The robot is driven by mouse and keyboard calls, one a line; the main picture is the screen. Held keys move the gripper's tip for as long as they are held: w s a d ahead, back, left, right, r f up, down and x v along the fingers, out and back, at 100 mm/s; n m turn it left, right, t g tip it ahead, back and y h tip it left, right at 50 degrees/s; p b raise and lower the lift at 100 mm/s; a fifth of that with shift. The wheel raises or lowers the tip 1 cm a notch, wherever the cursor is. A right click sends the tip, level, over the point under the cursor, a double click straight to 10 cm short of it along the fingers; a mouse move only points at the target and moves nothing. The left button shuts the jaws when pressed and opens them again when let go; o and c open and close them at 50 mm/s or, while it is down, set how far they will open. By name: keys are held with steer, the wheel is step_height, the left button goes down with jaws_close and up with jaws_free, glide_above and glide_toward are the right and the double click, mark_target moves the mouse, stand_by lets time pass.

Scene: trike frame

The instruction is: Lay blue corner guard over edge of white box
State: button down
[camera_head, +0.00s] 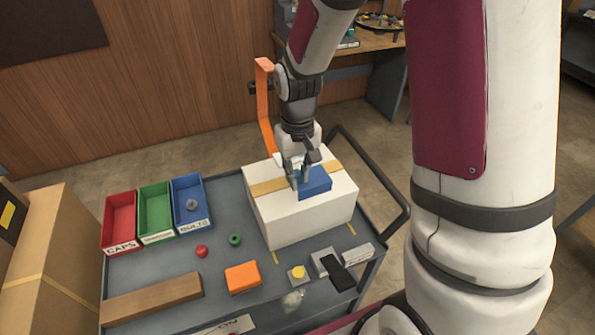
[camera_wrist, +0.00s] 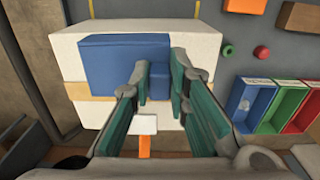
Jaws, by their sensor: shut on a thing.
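The white box (camera_head: 293,225) stands on the grey cart top with a tan tape strip across it. It also shows in the wrist view (camera_wrist: 203,42). The blue corner guard (camera_head: 315,184) is at the top of the white box, and its wide face shows in the wrist view (camera_wrist: 110,60). My gripper (camera_head: 298,180) points down over the box top. In the wrist view my gripper (camera_wrist: 160,73) is shut on a narrow blue part of the guard between its fingers. I cannot tell whether the guard touches the box.
Red (camera_head: 119,222), green (camera_head: 155,211) and blue (camera_head: 192,203) bins sit at the cart's left. A wooden block (camera_head: 152,298), an orange block (camera_head: 242,277) and small parts lie in front. A black handle (camera_head: 385,180) rises at the right.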

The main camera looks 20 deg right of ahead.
mark_target(298, 207)
steer(key=shift+f+b, duration=1.15)
steer(key=shift+f, duration=3.15)
steer(key=c, duration=1.5)
jaws_free()
steer(key=shift+o, duration=0.2)
steer(key=shift+r, duration=0.1)
step_height(298, 207, up, 12)
steer(key=shift+f, duration=0.1)
